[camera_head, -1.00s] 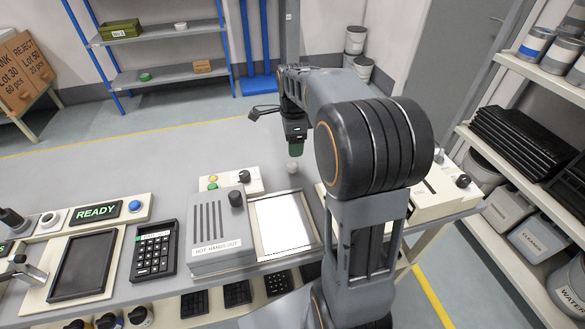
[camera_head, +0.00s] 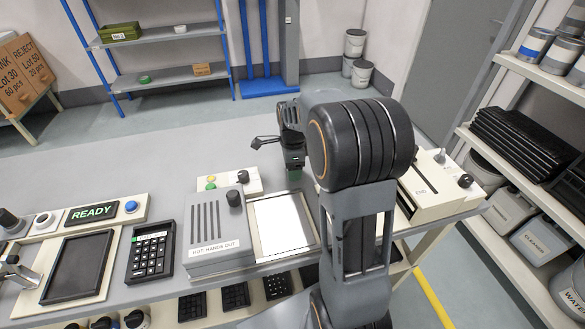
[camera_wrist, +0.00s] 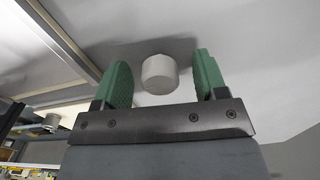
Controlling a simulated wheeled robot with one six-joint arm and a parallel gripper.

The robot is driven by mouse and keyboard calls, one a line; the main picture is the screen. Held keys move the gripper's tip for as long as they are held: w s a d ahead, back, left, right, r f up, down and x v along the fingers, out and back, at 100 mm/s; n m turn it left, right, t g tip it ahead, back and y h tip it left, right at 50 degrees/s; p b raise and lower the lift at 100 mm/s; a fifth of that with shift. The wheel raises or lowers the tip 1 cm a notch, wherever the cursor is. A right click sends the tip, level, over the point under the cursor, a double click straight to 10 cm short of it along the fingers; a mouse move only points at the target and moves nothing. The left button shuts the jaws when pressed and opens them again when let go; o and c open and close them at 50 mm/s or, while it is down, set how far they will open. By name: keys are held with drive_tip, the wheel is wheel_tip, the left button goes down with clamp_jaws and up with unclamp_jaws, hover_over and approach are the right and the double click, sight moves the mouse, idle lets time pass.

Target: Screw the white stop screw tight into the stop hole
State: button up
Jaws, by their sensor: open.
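The white stop screw (camera_wrist: 159,73) is a short white cylinder in the wrist view, against a grey surface. It sits between the two green fingers of my gripper (camera_wrist: 162,80), with a visible gap on both sides. My gripper is open and also shows in the head view (camera_head: 295,174), pointing down low over the table beside the tray with the white sheet. In the head view the screw is hidden by my gripper. The stop hole cannot be made out, and I cannot tell whether the screw stands in it.
The white-sheeted tray (camera_head: 281,225) and the grey HOT HANDS OUT box (camera_head: 219,250) are near my gripper. A small button panel (camera_head: 222,184) is left of it. A cream machine (camera_head: 437,196) stands right of my arm. The table's (camera_head: 185,165) back middle is clear.

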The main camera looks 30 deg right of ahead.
drive_tip(key=c, duration=1)
drive_tip(key=shift+r, duration=0.15)
drive_tip(key=shift+r, duration=0.6)
drive_tip(key=s+a+r+p, duration=0.1)
drive_tip(key=s+a+r, duration=0.1)
drive_tip(key=s+r, duration=0.9)
drive_tip(key=shift+s+a+r+p, duration=0.3)
drive_tip(key=shift+s+a, duration=0.1)
drive_tip(key=shift+s, duration=0.95)
